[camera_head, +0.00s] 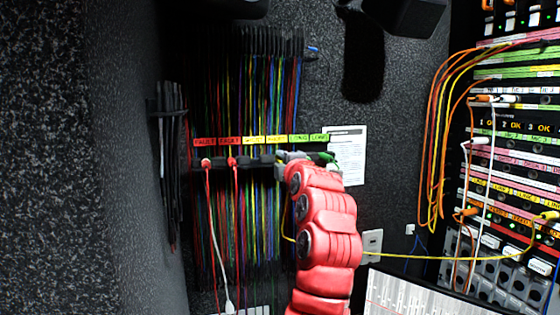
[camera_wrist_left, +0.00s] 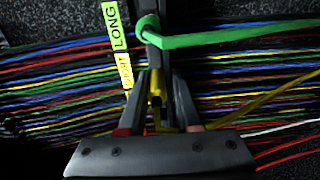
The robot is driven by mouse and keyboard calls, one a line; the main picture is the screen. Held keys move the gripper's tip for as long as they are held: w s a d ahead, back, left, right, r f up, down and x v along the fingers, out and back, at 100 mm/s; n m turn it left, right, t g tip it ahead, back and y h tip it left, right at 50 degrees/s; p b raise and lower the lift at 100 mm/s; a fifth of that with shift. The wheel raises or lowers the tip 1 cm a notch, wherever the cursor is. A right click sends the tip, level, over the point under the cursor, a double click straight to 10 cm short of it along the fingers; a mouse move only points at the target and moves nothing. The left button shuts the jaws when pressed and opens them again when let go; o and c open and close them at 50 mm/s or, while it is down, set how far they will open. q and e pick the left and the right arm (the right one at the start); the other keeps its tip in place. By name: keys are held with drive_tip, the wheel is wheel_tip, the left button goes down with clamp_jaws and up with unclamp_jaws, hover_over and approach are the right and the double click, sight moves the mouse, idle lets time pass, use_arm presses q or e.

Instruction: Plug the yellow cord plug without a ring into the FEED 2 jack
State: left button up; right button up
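The yellow cord plug (camera_wrist_left: 156,88) stands between the two fingers of my left gripper (camera_wrist_left: 158,100) in the left wrist view. The fingers flank it closely; I cannot tell whether they press on it. No ring shows on it. In the head view my red left arm hides most of this spot, with the left gripper (camera_head: 284,168) at the cord rack's LONG end. A yellow cord (camera_head: 395,257) runs from near the arm rightward to the jack panel (camera_head: 510,165). The FEED 2 label is too small to make out. My right gripper is not in view.
The cord rack (camera_head: 250,160) on the wall carries many hanging coloured cords under FAULT and LONG labels (camera_head: 300,140). A green cord (camera_wrist_left: 220,36) hangs beside the yellow plug. Orange and yellow cords (camera_head: 436,130) droop at the jack panel. A white sheet (camera_head: 350,150) is behind the arm.

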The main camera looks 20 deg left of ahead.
use_arm(q)
drive_tip(key=shift+r, duration=0.25)
clamp_jaws()
drive_tip(key=shift+r, duration=0.1)
drive_tip(key=shift+s+r, duration=0.15)
drive_tip(key=shift+r, duration=0.3)
drive_tip(key=o, duration=0.6)
unclamp_jaws()
drive_tip(key=shift+c, duration=0.2)
drive_tip(key=o, duration=0.9)
drive_tip(key=shift+f, duration=0.4)
drive_tip(key=shift+w+f, duration=0.15)
drive_tip(key=shift+w, duration=0.05)
